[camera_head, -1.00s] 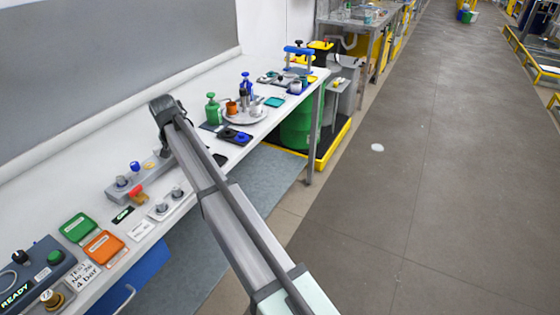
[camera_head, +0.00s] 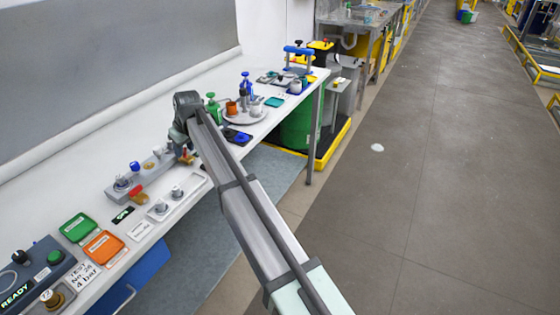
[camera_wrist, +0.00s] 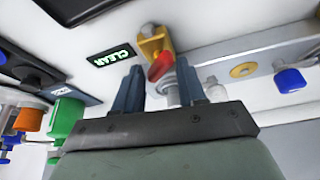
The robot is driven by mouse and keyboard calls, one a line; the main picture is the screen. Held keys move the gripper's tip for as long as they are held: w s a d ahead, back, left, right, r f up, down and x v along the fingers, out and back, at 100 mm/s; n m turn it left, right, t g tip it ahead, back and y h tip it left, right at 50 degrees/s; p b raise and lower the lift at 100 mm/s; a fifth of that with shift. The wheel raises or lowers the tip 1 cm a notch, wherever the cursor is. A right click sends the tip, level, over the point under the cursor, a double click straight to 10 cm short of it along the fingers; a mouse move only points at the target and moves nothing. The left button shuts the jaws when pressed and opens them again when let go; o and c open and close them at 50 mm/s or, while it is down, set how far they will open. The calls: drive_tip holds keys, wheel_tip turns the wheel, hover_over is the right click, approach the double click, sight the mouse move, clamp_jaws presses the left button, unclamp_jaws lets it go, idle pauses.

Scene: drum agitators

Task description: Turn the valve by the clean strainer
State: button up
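In the wrist view, a valve with a red lever (camera_wrist: 161,66) on a yellow body (camera_wrist: 153,42) sits at one end of a grey manifold (camera_wrist: 262,68). A black label (camera_wrist: 112,55) with green letters, apparently CLEAN, lies beside it. My gripper (camera_wrist: 158,64) is open, with the red lever between its fingertips in this view; contact cannot be told. Clear cylindrical parts (camera_wrist: 215,89) show beside the right finger; which is the strainer is unclear. In the head view, this valve (camera_head: 187,155) shows below my wrist, and my arm hides the label and most of my gripper.
Another red-handled valve (camera_head: 137,195) stands at the manifold's near end, beside another black label (camera_head: 122,215). A blue knob (camera_head: 134,166) is on the manifold. A green bottle (camera_head: 212,107) and a round tray (camera_head: 257,117) stand farther along the white bench.

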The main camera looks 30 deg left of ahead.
drive_tip(key=shift+w+n+g, duration=0.1)
drive_tip(key=shift+n+g, duration=0.2)
drive_tip(key=shift+n, duration=0.5)
drive_tip(key=shift+d+r, duration=0.1)
drive_tip(key=shift+r, duration=0.25)
drive_tip(key=v, duration=1.4)
drive_tip(key=w+d+f+m, duration=0.2)
drive_tip(key=w+d+f, duration=0.5)
drive_tip(key=d+f, duration=0.2)
drive_tip(key=w+d+f+m+h, duration=0.1)
drive_tip(key=w+d+f+m, duration=0.2)
drive_tip(key=w+d+f, duration=0.4)
drive_tip(key=d+f, duration=0.2)
drive_tip(key=d, duration=0.4)
drive_tip(key=shift+w+d+f+t, duration=0.2)
drive_tip(key=shift+f+t, duration=0.15)
drive_tip(key=shift+t, duration=0.05)
